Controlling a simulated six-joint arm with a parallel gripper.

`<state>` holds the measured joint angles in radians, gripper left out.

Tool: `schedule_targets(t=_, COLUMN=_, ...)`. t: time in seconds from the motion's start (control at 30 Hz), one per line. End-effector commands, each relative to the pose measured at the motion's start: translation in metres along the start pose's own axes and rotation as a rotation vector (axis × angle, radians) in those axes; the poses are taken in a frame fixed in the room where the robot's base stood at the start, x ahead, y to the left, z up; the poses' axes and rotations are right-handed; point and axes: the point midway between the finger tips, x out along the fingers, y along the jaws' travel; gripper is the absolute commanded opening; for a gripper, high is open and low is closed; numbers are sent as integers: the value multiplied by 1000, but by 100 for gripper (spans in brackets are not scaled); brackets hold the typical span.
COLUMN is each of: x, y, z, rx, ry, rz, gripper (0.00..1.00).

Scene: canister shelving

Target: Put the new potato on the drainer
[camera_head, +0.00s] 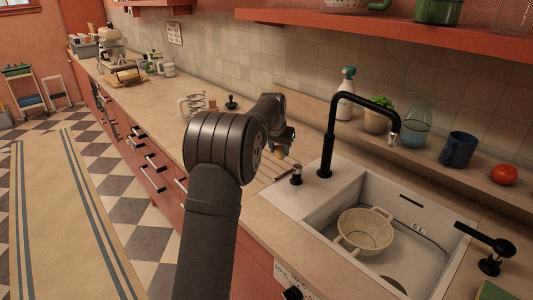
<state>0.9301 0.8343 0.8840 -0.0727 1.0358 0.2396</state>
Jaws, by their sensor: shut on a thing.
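My gripper (284,139) is at the end of my dark arm, over the counter to the left of the sink, and is partly hidden by the arm. It is shut on a small tan-yellow thing, which looks like the new potato (279,154), just below the fingers. The exact contact is too small to see. A beige, round, two-handled colander, which looks like the drainer (366,232), sits in the white sink (320,208). It is to the right of and nearer than my gripper, and appears empty.
A soap pump (296,175) stands at the sink's left corner. A blue mug (459,149) and tomato (503,174) line the ledge.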

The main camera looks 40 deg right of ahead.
Motion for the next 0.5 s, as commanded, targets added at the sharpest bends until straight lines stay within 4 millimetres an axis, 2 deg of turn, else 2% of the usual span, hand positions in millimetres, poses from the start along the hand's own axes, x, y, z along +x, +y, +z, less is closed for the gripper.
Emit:
schedule_targets(t=0.1, x=-12, y=18, z=0, rx=2, ry=0, rz=1, gripper=13)
schedule_targets(t=0.23, x=-22, y=26, z=4, rx=-19, ry=-1, rz=-9, gripper=13)
schedule_targets(t=0.4, x=-30, y=27, z=15, rx=-77, ry=-2, rz=-32, gripper=13)
schedule_targets(t=0.5, x=-24, y=17, z=17, rx=-86, ry=-5, rz=-35, gripper=13)
